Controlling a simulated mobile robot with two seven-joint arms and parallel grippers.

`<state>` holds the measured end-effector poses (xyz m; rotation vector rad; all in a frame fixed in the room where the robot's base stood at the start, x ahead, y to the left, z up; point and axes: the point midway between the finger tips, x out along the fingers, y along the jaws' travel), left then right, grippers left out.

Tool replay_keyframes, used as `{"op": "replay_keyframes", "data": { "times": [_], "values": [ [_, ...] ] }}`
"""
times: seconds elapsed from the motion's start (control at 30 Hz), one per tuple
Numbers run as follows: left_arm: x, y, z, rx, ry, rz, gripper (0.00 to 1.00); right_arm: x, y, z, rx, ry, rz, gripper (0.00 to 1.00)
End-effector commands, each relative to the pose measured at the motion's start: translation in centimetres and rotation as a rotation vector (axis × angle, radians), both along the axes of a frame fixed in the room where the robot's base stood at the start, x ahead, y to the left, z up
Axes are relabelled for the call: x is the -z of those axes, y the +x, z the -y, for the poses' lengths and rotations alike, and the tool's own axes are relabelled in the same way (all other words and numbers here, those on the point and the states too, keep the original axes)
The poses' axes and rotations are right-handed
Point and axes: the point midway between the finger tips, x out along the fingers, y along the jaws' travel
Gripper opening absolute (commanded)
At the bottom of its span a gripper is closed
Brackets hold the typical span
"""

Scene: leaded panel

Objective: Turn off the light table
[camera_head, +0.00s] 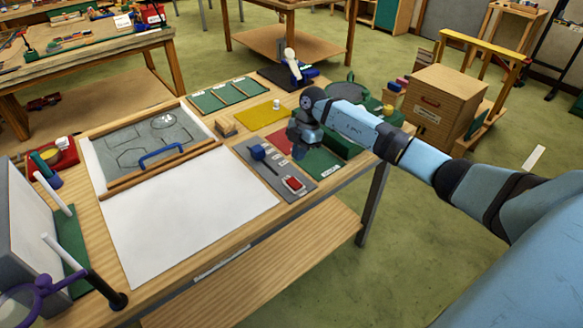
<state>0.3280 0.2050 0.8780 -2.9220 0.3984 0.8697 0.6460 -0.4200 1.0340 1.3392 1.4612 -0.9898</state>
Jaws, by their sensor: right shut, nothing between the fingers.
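A flat, bright white surface (190,222), apparently the light table, lies on the wooden workbench. A grey panel with drawn lines (136,138) and wooden bars lies across its far part. I cannot tell for sure whether the white surface glows. My left gripper is out of view.
A blue handle (161,156) stands up on the drawn panel. A grey box and rods stand at the left edge. A wooden cabinet (440,105) stands beyond the bench.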

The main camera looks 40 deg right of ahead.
Motion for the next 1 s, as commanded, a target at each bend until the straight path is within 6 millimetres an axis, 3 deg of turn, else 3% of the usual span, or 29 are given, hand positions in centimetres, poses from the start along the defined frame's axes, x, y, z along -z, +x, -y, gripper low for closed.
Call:
{"op": "replay_keyframes", "data": {
  "times": [0.2, 0.33, 1.0],
  "values": [
    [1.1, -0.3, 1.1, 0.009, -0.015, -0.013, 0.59, -3.6, -0.4, 1.2, 0.001, -0.002, 0.001, 0.0],
    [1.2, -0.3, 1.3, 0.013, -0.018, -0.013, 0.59, -4.7, -0.5, 1.4, 0.0, 0.001, -0.001, 0.0],
    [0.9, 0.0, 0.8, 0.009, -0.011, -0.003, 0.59, -5.0, -0.6, 1.4, -0.003, 0.006, 0.0, 0.0]
  ]
}}
